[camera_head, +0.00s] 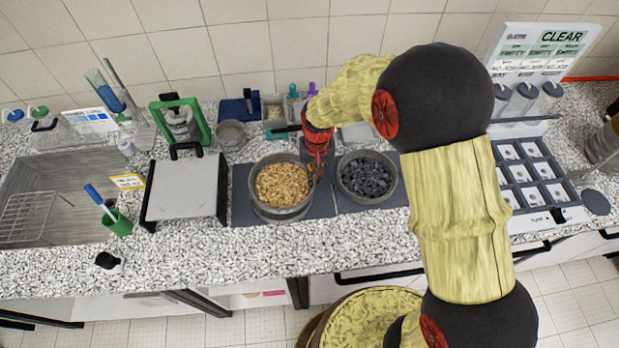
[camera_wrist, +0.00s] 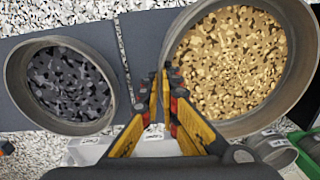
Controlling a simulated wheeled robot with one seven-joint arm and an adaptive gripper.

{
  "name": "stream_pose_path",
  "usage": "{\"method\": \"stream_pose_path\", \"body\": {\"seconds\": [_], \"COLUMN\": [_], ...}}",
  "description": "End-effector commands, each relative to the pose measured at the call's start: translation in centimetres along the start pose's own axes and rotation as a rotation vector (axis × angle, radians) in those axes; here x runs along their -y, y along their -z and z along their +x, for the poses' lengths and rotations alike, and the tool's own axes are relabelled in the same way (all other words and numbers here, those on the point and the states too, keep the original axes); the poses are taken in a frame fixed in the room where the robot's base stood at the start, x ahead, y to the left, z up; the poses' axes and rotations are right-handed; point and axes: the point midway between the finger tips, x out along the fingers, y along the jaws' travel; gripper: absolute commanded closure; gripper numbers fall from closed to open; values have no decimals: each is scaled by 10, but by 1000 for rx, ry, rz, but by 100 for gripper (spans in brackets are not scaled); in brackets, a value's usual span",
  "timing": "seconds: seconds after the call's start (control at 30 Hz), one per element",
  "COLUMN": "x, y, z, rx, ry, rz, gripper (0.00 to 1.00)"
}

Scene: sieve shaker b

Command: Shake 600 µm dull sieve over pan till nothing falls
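A dull grey round sieve (camera_head: 262,207) full of tan granules sits left of centre on a dark mat. It shows large at the right of the wrist view (camera_wrist: 298,98). My gripper (camera_head: 315,172) is at its right rim, pointing down. In the wrist view its yellow fingers (camera_wrist: 161,92) are close together on the sieve's near wall, with the rim between them. A second grey round vessel (camera_head: 369,201) holds dark granules on the mat to the right; it looks smaller and lower in the wrist view (camera_wrist: 97,123).
A grey-topped device (camera_head: 187,190) stands close left of the sieve. A small empty metal bowl (camera_head: 231,135) and a green-framed stand (camera_head: 180,121) are behind. A gridded tray (camera_head: 530,175) lies at right.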

Motion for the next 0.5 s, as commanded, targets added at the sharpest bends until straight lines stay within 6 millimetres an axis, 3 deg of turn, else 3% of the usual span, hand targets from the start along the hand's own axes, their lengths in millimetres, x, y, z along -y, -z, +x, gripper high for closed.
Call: {"method": "stream_pose_path", "body": {"seconds": [0.3,0.5], "x": [-3,13], "y": [1,-3], "z": [-1,0], "rx": [-1,-1], "ry": [1,1], "rz": [-1,-3], "gripper": [100,100]}}
